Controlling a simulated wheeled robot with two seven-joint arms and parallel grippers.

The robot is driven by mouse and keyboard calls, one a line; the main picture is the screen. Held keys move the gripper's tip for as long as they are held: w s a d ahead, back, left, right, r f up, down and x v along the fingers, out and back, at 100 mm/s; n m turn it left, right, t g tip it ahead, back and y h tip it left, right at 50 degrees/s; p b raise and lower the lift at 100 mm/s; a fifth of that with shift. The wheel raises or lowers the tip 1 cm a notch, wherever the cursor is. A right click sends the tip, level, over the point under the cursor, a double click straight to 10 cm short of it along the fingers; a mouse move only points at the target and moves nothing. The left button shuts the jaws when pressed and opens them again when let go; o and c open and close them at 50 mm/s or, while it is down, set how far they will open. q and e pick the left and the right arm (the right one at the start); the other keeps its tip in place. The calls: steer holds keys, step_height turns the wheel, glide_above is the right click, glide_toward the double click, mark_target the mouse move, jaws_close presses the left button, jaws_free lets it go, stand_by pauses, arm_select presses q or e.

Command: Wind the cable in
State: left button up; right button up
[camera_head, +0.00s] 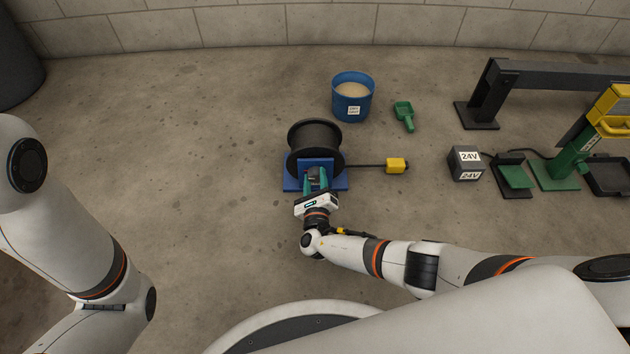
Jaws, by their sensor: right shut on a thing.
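A black cable drum (315,138) sits in a blue stand (291,184) on the floor, near the middle of the head view. A short length of dark cable (366,166) runs from the drum to the right and ends in a yellow plug (396,166). My right gripper (316,181) is at the front of the stand, shut on a small dark part that looks like the drum's crank; the fingers partly hide it. My left arm comes in at the left edge; its gripper is out of view.
A blue bucket of sand (352,98) and a green scoop (404,114) lie behind to the right. A 24V box (466,163), a green-and-yellow press (570,165), a black tray (608,176) and a dark beam frame (490,90) stand at the right.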

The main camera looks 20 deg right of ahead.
steer(key=m, duration=0.2)
steer(key=m+b, duration=0.1)
steer(key=m, duration=0.1)
steer(key=shift+d+f+m+b, duration=0.15)
steer(key=shift+m+b, duration=0.15)
steer(key=shift+m, duration=0.1)
steer(key=m+b, duration=0.1)
steer(key=m, duration=0.2)
steer(key=shift+m+b, duration=0.3)
steer(key=m+b, duration=0.2)
steer(key=m, duration=0.2)
steer(key=shift+d+f, duration=0.1)
steer(key=shift+m+b, duration=1.1)
steer(key=shift+m, duration=0.8)
steer(key=shift+r, duration=0.2)
steer(key=o, duration=1)
steer(key=shift+c, duration=0.2)
steer(key=shift+s, duration=0.1)
